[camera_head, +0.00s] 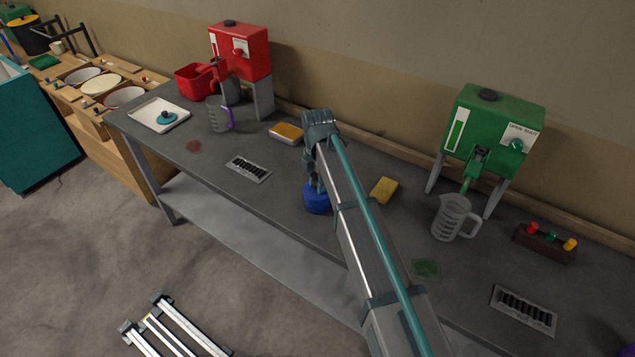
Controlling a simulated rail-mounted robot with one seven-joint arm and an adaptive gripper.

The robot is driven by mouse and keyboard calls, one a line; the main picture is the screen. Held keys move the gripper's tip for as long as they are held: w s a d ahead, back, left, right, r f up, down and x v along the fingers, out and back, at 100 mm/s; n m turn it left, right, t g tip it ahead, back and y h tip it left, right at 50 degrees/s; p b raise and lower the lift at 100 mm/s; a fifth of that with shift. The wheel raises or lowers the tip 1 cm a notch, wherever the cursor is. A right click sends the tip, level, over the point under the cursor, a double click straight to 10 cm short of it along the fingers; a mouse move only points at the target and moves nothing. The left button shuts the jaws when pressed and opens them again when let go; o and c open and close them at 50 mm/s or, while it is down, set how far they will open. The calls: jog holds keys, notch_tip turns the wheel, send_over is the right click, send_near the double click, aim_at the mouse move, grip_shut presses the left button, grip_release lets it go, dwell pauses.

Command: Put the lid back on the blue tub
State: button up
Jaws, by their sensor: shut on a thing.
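The blue tub (317,202) stands upright near the front edge of the grey workbench, in the middle of the head view. My gripper (318,186) points down at the top of the tub, and my arm hides its right side. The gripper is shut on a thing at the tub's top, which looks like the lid. The lid cannot be clearly told apart from the tub, and I cannot tell whether it rests on the rim.
On the workbench (215,150), a yellow sponge (384,190) and clear jug (453,217) are to the right. An orange-topped dish (286,132) lies behind left. A white tray (159,115) holds a teal knobbed piece (167,117). Red (240,50) and green (492,128) dispensers stand behind.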

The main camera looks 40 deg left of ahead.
dwell(0.3)
jog(key=o, duration=1)
jog(key=o, duration=0.5)
jog(key=shift+r, duration=0.15)
jog(key=shift+r+p, duration=1.8)
jog(key=shift+r, duration=1.55)
grip_shut()
